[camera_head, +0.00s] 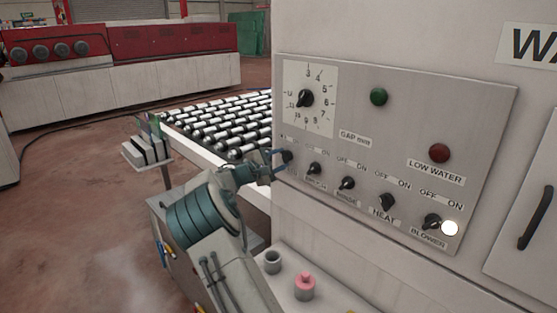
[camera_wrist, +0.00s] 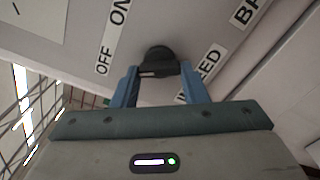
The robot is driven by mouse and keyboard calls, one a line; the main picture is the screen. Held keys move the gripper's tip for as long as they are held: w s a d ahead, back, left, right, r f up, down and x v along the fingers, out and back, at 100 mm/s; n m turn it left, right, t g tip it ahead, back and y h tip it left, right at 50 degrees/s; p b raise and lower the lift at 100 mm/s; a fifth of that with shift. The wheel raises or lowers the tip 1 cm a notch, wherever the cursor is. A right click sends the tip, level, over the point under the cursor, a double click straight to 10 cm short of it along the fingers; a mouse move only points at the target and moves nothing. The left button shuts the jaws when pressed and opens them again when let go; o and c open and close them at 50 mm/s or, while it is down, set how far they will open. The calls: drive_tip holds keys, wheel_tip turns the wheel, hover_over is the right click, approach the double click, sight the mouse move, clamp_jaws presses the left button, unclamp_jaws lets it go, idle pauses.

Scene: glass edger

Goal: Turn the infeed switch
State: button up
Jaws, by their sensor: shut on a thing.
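The infeed switch is a black rotary knob (camera_wrist: 158,56) on the grey control panel (camera_head: 350,95). In the head view, the switch (camera_head: 287,156) is the leftmost of the lower row, partly covered. My gripper (camera_head: 279,163) reaches it from the left. The blue fingers (camera_wrist: 158,76) are shut on the knob, one on each side. I cannot tell which way the knob points.
More black switches (camera_head: 347,183) stand in the row to the right, including the heat switch (camera_head: 387,202) and blower switch (camera_head: 432,221). A gap dial (camera_head: 306,98) is above. A roller conveyor (camera_head: 225,122) lies behind my arm.

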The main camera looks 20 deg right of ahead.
drive_tip(key=shift+n, duration=0.5)
drive_tip(key=o, duration=1)
drive_tip(key=shift+c, duration=0.2)
drive_tip(key=b+v, duration=0.3)
drive_tip(key=v, duration=1.1)
drive_tip(key=shift+d, duration=0.15)
